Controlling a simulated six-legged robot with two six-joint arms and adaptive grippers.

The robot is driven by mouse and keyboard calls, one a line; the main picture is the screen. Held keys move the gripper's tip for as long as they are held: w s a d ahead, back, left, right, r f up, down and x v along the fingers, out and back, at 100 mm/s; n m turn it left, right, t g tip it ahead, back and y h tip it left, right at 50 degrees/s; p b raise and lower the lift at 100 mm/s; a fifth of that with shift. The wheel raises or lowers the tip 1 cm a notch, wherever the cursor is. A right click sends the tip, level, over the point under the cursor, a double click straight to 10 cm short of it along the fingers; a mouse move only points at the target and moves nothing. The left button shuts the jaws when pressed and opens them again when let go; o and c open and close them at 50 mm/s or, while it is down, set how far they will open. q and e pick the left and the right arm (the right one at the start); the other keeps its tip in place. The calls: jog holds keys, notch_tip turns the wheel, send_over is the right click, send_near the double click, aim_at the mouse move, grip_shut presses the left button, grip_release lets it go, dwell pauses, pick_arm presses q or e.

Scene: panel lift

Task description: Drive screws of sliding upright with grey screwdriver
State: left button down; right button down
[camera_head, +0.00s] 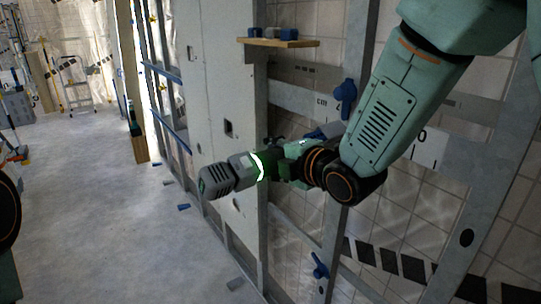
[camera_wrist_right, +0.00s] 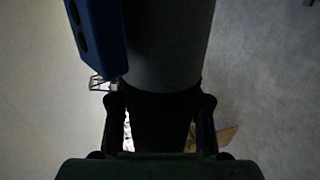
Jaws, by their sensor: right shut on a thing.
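In the head view my right arm comes in from the upper right. My right gripper (camera_head: 280,163) is shut on the grey screwdriver (camera_head: 217,180), whose vented end points left, beside a glowing white ring. The right wrist view shows a grey cylinder (camera_wrist_right: 168,45) with a darker part between the two black fingers (camera_wrist_right: 160,115). A metal upright (camera_head: 336,225) with blue clamp-like pieces (camera_head: 345,97) stands behind my right wrist; part of it is hidden by the arm. Its screws are too small to make out. The left gripper is not in view.
A pale panel (camera_head: 215,70) and metal studs stand behind the tool. A small wooden shelf (camera_head: 300,43) holds several small blue and grey things. A blue part (camera_wrist_right: 97,38) shows beside the cylinder. The concrete floor (camera_head: 100,215) on the left is largely open.

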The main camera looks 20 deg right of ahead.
jog(key=shift+w+d+r, duration=0.3)
jog(key=shift+d, duration=0.25)
dwell(1.9)
dwell(1.0)
jog(key=shift+s+a+f, duration=0.1)
jog(key=shift+s+a, duration=0.15)
jog(key=shift+a, duration=0.45)
jog(key=shift+s+a+r, duration=0.1)
jog(key=shift+s+a, duration=0.2)
jog(key=shift+a, duration=0.4)
jog(key=shift+s+a+f, duration=0.1)
jog(key=shift+s+a, duration=0.15)
jog(key=shift+a, duration=0.45)
jog(key=shift+d+f, duration=0.1)
